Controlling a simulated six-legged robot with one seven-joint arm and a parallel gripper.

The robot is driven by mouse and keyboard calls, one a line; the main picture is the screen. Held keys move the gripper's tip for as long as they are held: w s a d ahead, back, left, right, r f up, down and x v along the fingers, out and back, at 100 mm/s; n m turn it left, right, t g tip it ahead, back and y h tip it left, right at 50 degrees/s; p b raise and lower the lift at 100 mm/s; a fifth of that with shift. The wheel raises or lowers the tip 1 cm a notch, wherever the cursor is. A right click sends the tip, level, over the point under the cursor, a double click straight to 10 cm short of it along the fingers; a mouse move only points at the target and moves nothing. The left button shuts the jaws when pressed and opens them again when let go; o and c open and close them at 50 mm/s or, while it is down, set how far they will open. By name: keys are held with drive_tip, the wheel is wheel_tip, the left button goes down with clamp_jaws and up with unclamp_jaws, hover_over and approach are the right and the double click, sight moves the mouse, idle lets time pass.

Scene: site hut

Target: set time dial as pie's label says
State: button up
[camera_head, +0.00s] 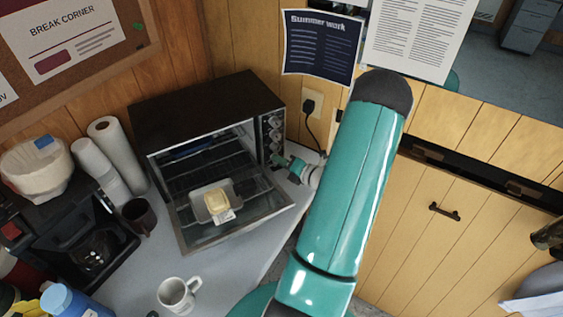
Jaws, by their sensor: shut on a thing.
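The black toaster oven (205,105) stands on the counter with its glass door (238,228) folded down. The pie (217,201) is a small pale yellow block in a tray, at the open front of the oven. A white label (223,217) is on its near side; its print is too small to read. Several round dials (274,122) run down the panel at the oven's right. My gripper (279,159) is at the low end of this column, shut on a dial there. Its fingers hide most of that dial, and its setting cannot be read.
A white mug (178,295) stands on the counter in front. A coffee machine (85,235), a dark cup (138,215) and paper rolls (118,155) stand left of the oven. An outlet with a black plug (309,105) is behind my gripper.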

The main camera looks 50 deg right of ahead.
idle(0.4)
drive_tip(key=o, duration=1)
drive_tip(key=v, duration=1.4)
drive_tip(key=shift+w, duration=0.1)
